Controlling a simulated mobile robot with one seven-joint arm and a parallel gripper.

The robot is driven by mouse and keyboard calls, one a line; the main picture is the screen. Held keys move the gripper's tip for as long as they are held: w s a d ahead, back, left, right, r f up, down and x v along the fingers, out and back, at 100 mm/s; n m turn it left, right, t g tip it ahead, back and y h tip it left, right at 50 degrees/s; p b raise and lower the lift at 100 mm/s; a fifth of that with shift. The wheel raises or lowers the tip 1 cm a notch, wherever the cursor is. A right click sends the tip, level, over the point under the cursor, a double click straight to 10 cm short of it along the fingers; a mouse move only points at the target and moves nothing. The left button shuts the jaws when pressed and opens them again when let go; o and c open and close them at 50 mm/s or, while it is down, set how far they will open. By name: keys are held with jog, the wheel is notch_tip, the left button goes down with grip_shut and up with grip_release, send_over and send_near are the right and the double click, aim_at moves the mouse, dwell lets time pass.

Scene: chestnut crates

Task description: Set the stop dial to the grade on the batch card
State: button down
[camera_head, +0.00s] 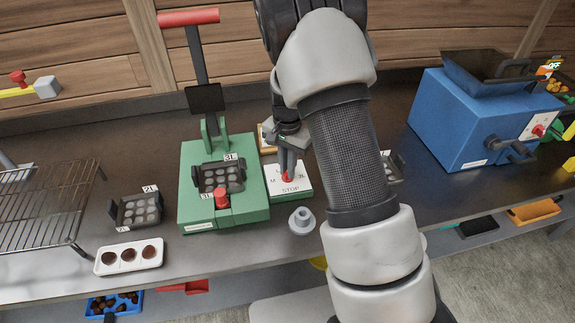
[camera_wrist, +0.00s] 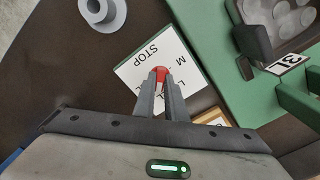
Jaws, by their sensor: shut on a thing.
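The stop dial is a red knob (camera_head: 287,179) on a white plate (camera_head: 291,191) marked STOP, on a small green block right of the press. In the wrist view the red knob (camera_wrist: 161,71) sits between my fingertips, on the plate (camera_wrist: 135,72) with an M and partly hidden L marks. My gripper (camera_head: 287,166) points down and is shut on the knob; it also shows in the wrist view (camera_wrist: 161,84). The knob's pointer is hidden. A wood-edged card (camera_head: 266,139) stands behind the dial, mostly covered by my gripper; its writing is not readable.
A green press (camera_head: 262,198) with a red-handled lever and a 3L mould stands left of the dial. A grey flanged piece (camera_head: 301,222) sits in front. A 2L mould (camera_head: 120,215), white sample tray (camera_head: 100,265) and wire rack (camera_head: 40,205) lie left. A blue machine (camera_head: 450,120) stands right.

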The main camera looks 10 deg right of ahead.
jog(key=m+p, duration=0.2)
jog(key=m, duration=0.3)
jog(key=shift+r, duration=0.15)
jog(key=shift+m+p, duration=0.6)
jog(key=shift+m, duration=1.3)
jog(key=c, duration=1.8)
grip_release()
notch_tip(320, 180, up, 17)
jog(key=p, duration=0.1)
jog(key=shift+r, duration=0.1)
